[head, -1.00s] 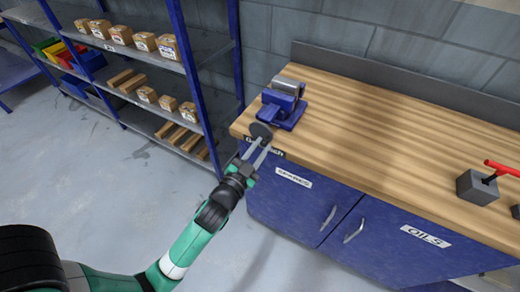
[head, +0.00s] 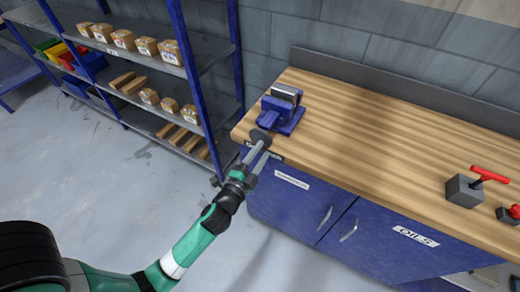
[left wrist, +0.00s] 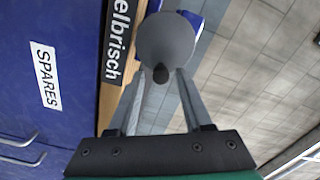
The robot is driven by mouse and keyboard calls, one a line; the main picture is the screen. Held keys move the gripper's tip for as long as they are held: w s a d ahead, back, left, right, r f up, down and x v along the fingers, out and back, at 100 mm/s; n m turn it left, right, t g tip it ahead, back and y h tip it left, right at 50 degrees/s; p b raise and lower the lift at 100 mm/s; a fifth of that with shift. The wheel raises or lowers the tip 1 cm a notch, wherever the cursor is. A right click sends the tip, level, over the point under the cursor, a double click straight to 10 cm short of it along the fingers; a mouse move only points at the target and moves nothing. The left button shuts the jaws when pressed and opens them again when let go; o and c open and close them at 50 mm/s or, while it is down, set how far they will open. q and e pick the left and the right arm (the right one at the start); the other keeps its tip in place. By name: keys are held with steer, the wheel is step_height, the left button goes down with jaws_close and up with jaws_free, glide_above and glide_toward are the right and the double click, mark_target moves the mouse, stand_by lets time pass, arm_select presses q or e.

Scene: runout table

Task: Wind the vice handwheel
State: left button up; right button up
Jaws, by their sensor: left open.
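The blue vice (head: 278,118) with a grey block on top stands at the bench's left end. Its round, dark grey handwheel (head: 260,134) faces my left arm over the front edge. My left gripper (head: 256,150) is open just in front of the wheel. In the left wrist view the grey wheel disc (left wrist: 166,38) lies beyond the fingertips (left wrist: 163,76). A small black knob (left wrist: 160,74) on the wheel appears between them; I cannot tell whether either finger touches it. My right gripper is not in view.
The wooden bench top (head: 380,135) is clear in its middle. A grey block with a red T-handle (head: 464,189) stands at its right. Blue cabinet doors (head: 290,205) are below.

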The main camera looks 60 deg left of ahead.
arm_select(q)
steer(key=m, duration=0.1)
steer(key=m+p, duration=0.1)
steer(key=m, duration=0.1)
steer(key=shift+r, duration=0.35)
steer(key=shift+f+m+p, duration=0.15)
steer(key=shift+m+p, duration=0.25)
steer(key=shift+m, duration=0.6)
steer(key=shift+f+m, duration=0.15)
steer(key=shift+m, duration=0.35)
steer(key=shift+m+p, duration=0.6)
steer(key=shift+m, duration=0.6)
steer(key=m, duration=0.2)
steer(key=shift+m+p, duration=0.35)
steer(key=shift+m, duration=0.05)
steer(key=shift+f+m, duration=0.1)
steer(key=shift+m, duration=0.8)
steer(key=shift+m+p, duration=0.35)
steer(key=shift+m, duration=0.35)
steer(key=m, duration=0.3)
steer(key=shift+p, duration=0.4)
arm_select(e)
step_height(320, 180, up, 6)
